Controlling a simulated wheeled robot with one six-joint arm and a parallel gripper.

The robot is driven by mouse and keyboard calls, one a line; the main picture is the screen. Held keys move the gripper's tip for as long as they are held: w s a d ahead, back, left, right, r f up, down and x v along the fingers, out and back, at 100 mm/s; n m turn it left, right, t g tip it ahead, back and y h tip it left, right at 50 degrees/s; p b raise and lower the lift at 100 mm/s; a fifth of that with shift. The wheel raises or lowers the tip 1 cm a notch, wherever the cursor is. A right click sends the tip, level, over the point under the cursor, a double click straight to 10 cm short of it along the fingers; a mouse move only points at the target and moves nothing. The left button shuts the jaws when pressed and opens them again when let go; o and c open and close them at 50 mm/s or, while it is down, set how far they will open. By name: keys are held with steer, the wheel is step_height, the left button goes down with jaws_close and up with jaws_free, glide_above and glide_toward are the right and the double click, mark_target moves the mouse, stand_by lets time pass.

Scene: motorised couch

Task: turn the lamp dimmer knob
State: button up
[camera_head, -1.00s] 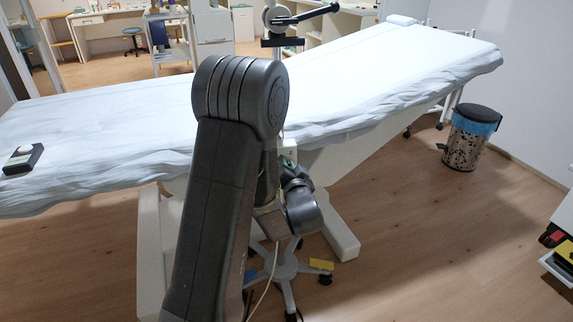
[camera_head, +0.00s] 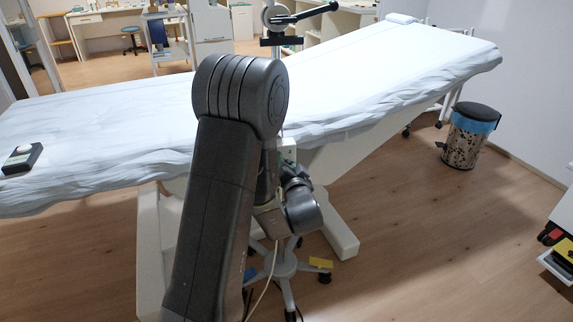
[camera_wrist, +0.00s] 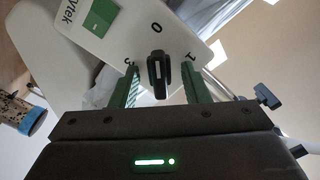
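The dimmer knob (camera_wrist: 158,75) is black and sits on the face of a white control box (camera_wrist: 120,30) in the wrist view. The face carries printed marks, including 0 and 1, and a green patch. My gripper (camera_wrist: 161,76) is open, with one green finger on each side of the knob. I cannot tell whether either finger touches it. In the head view, part of the white box (camera_head: 288,153) shows behind my arm on the lamp's stand. My gripper's fingers are hidden there.
A couch (camera_head: 90,115) with a white sheet spans the view behind my arm, with a hand control (camera_head: 22,158) on its left end. The lamp stand's wheeled base (camera_head: 283,266) is on the floor. A pedal bin (camera_head: 466,140) stands at the right, beyond open floor.

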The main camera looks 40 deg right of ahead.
steer(key=shift+s, duration=0.1)
steer(key=p+v, duration=0.1)
steer(key=v, duration=1.2)
steer(key=shift+s+a, duration=0.25)
steer(key=b+x, duration=0.1)
steer(key=x, duration=1.3)
steer(key=shift+s, duration=0.1)
steer(key=shift+s, duration=0.1)
